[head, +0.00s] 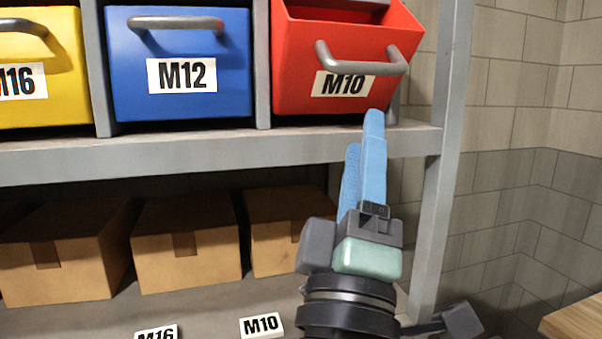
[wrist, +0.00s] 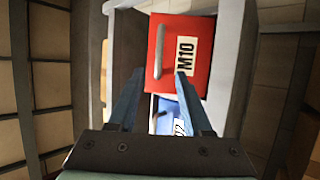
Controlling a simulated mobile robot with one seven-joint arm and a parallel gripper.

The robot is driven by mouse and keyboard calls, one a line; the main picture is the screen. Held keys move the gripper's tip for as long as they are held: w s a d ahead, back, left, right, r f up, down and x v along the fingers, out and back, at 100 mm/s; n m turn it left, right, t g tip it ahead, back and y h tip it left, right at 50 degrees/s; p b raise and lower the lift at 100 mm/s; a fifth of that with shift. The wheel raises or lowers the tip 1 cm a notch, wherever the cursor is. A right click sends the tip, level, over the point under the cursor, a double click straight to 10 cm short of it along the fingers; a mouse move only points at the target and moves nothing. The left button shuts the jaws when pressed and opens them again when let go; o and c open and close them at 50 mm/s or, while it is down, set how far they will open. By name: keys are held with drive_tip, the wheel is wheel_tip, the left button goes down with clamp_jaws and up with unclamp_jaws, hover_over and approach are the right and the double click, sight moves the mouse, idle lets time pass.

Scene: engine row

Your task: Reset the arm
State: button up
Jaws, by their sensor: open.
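My gripper (head: 363,135) points up in front of the shelf, with its blue fingers just below the red M10 bin. It is open and nothing shows between its fingers. In the wrist view my gripper (wrist: 159,75) has its two fingers apart, with the red bin (wrist: 185,55) beyond them. The red M10 bin (head: 300,75) is tilted forward and pulled out a little, with a grey handle (head: 362,62) on its front. The fingertips look close under the handle in the head view, but I cannot tell whether they touch the bin.
A blue M12 bin (head: 180,105) and a yellow M16 bin (head: 50,95) sit left of the red one on a grey shelf (head: 200,150). Several cardboard boxes (head: 185,240) stand below. A shelf post (head: 440,190) stands right of my gripper. A wooden surface (head: 575,322) is at lower right.

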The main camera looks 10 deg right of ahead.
drive_tip(key=s+a+r+m+t+y+p, duration=0.1)
drive_tip(key=s+a+r+m+t+y, duration=0.1)
drive_tip(key=s+a+r+m+y, duration=0.1)
drive_tip(key=s+a+r+m+t+y+p, duration=0.2)
drive_tip(key=a+r+m+y, duration=0.3)
drive_tip(key=a+r+y, duration=0.3)
drive_tip(key=s+a+y, duration=0.1)
drive_tip(key=a, duration=0.2)
drive_tip(key=shift+s+a+m+t, duration=0.2)
drive_tip(key=shift+s+m+t, duration=0.1)
drive_tip(key=shift+s, duration=0.05)
idle(0.9)
